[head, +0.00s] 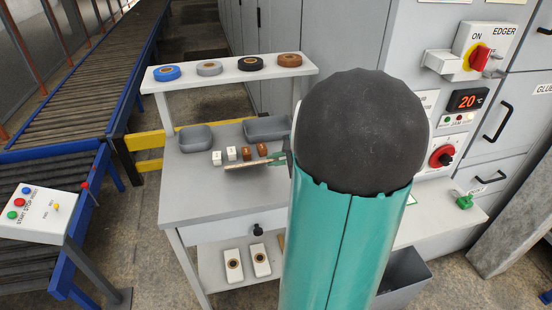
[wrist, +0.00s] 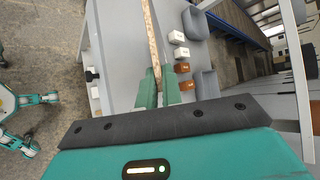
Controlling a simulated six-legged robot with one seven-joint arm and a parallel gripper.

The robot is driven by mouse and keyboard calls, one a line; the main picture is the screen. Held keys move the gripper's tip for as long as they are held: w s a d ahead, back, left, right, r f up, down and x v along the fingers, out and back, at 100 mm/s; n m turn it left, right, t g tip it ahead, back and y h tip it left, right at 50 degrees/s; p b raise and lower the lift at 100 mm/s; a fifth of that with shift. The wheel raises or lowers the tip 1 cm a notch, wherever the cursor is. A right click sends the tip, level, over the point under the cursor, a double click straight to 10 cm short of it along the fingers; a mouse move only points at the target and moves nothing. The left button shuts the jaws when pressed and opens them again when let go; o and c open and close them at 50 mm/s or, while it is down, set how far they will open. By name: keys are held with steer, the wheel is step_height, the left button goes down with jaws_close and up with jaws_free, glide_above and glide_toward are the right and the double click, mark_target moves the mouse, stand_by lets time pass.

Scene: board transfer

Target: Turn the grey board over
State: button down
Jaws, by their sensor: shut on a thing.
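The board shows in the wrist view as a narrow, speckled tan strip (wrist: 151,38) running up from between the fingers of my gripper (wrist: 159,88). My gripper is shut on its near end. In the head view the board (head: 246,166) is a thin tan strip above or at the grey bench top, beside the small blocks. My gripper (head: 276,159) is at its right end, partly hidden by my arm. The board's broad faces are hardly visible, and I cannot tell whether it touches the bench.
Two white blocks (head: 224,155) and two brown blocks (head: 255,151) stand close behind the board. Grey bins (head: 195,138) stand farther back. A raised shelf (head: 230,76) holds several tape rolls. The bench top (head: 190,195) is clear at front left.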

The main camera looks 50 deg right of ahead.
steer(key=shift+f, duration=0.1)
steer(key=c, duration=1.5)
jaws_free()
steer(key=shift+o, duration=0.3)
steer(key=shift+r+g, duration=0.2)
steer(key=shift+g, duration=0.5)
steer(key=g, duration=0.2)
steer(key=g+h, duration=0.1)
steer(key=g, duration=0.1)
steer(key=shift+s+r, duration=0.15)
steer(key=shift+s, duration=0.05)
